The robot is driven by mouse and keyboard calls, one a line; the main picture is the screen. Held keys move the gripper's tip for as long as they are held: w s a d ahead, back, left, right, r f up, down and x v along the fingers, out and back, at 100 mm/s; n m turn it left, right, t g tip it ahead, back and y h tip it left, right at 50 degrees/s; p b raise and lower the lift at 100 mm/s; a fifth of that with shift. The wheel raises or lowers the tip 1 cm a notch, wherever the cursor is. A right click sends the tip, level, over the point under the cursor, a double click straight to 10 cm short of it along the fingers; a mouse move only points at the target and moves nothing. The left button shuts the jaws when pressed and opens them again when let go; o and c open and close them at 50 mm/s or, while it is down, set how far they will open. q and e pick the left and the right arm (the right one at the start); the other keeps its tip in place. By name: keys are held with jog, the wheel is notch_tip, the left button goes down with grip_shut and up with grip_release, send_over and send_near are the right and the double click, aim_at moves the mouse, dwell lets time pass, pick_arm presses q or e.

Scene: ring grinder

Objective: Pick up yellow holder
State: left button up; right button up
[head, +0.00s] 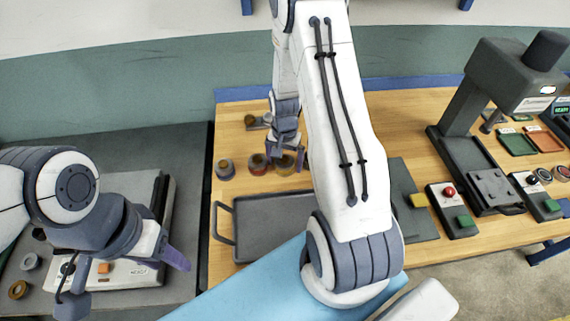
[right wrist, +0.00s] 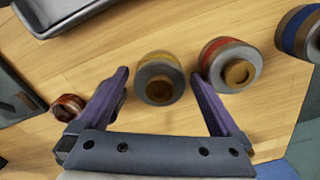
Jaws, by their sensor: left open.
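The yellow holder (right wrist: 160,76), a short cylinder with a yellow band and grey end, stands on the wooden table between the fingers of my right gripper (right wrist: 167,100) in the right wrist view. The fingers are open and appear apart from it. In the head view, the yellow holder (head: 284,165) is partly hidden below my right gripper (head: 286,153), at the table's left side. My left gripper (head: 125,280) is open over the grey bench at the lower left, far from the holder.
A red-banded holder (right wrist: 229,65) stands close beside the yellow one, and a blue-banded holder (right wrist: 301,33) farther along. A dark tray (head: 272,225) lies nearer. A press (head: 480,150) and button boxes (head: 452,208) stand at the right. A reddish part (right wrist: 68,107) lies outside one finger.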

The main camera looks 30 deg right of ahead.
jog(key=c, duration=1.5)
grip_shut()
jog(key=shift+r, duration=0.15)
